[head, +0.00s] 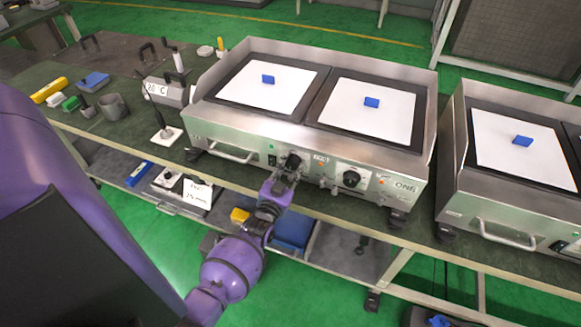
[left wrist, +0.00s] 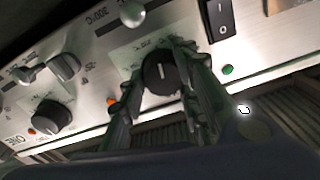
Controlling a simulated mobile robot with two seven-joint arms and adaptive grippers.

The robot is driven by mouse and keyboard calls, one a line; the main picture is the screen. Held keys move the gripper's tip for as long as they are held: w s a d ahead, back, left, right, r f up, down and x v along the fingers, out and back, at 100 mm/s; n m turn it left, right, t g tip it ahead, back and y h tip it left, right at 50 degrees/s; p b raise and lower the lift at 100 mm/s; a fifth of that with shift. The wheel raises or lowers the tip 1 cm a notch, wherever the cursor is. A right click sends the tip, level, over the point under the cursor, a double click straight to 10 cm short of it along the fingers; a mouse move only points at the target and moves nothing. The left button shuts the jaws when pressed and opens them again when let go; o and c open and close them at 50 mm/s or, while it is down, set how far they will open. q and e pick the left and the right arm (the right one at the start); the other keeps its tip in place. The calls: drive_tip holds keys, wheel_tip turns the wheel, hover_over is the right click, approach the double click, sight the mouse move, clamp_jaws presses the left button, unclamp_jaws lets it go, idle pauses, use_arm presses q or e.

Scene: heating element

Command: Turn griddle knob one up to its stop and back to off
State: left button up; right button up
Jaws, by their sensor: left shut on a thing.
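The griddle marked ONE (head: 300,140) stands on the bench and has two black knobs on its front panel. My left gripper (head: 283,176) is at its left knob (head: 292,160). In the left wrist view, the fingers of my left gripper (left wrist: 160,84) are closed around this black knob (left wrist: 161,72), one on each side. The knob's white line stands nearly upright in that tilted view. The right knob (head: 351,178) is free; it also shows in the left wrist view (left wrist: 48,117). My right gripper is not in view.
Blue blocks (head: 371,102) lie on the griddle's white sheets. A black rocker switch (left wrist: 220,20) and a green lamp (left wrist: 227,70) sit close to the gripped knob. A handle (head: 232,153) juts out left of it. A second griddle (head: 510,215) stands to the right.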

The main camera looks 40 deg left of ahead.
use_arm(q)
drive_tip(key=m, duration=0.4)
drive_tip(key=shift+w+d+r, duration=0.1)
drive_tip(key=shift+w+d, duration=0.1)
drive_tip(key=shift+d, duration=0.1)
drive_tip(key=shift+m, duration=0.3)
drive_tip(key=o, duration=1)
drive_tip(key=shift+s, duration=0.1)
drive_tip(key=shift+s+f, duration=0.2)
drive_tip(key=shift+s, duration=0.05)
drive_tip(key=v, duration=1.1)
drive_tip(key=shift+s, duration=0.2)
drive_tip(key=shift+f, duration=0.15)
